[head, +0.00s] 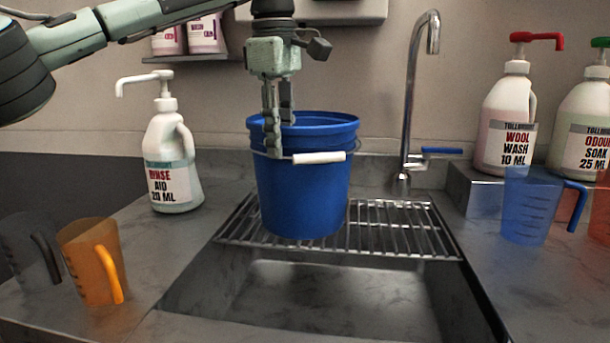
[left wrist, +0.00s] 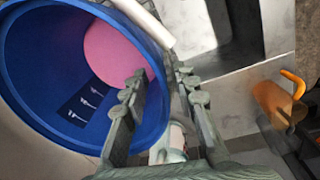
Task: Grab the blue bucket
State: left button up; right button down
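The blue bucket (head: 305,190) stands upright on the wire rack over the sink, its white handle grip (head: 318,157) hanging at the front. In the left wrist view, the bucket (left wrist: 40,100) fills the upper left, with pink liquid (left wrist: 112,50) and a marked scale inside. My left gripper (head: 278,132) points down at the bucket's left rim. One finger is inside the bucket and the other outside, with the rim between them. The fingers (left wrist: 160,80) look apart, with a gap around the rim. My right gripper is not in view.
The wire rack (head: 400,235) spans the sink behind its open basin (head: 320,290). A tap (head: 408,110) stands behind. A rinse aid bottle (head: 172,150) and an orange jug (head: 88,262) are left. A blue jug (head: 528,210) and a wool wash bottle (head: 502,125) are right.

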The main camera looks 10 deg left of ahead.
aim_at(282, 172)
pick_arm(q)
jog(key=f, duration=0.5)
jog(key=w+f, duration=0.1)
jog(key=f, duration=0.1)
jog(key=shift+a+f, duration=0.15)
jog(key=shift+f, duration=0.05)
jog(key=shift+s, duration=0.1)
grip_shut()
jog(key=shift+r, duration=0.2)
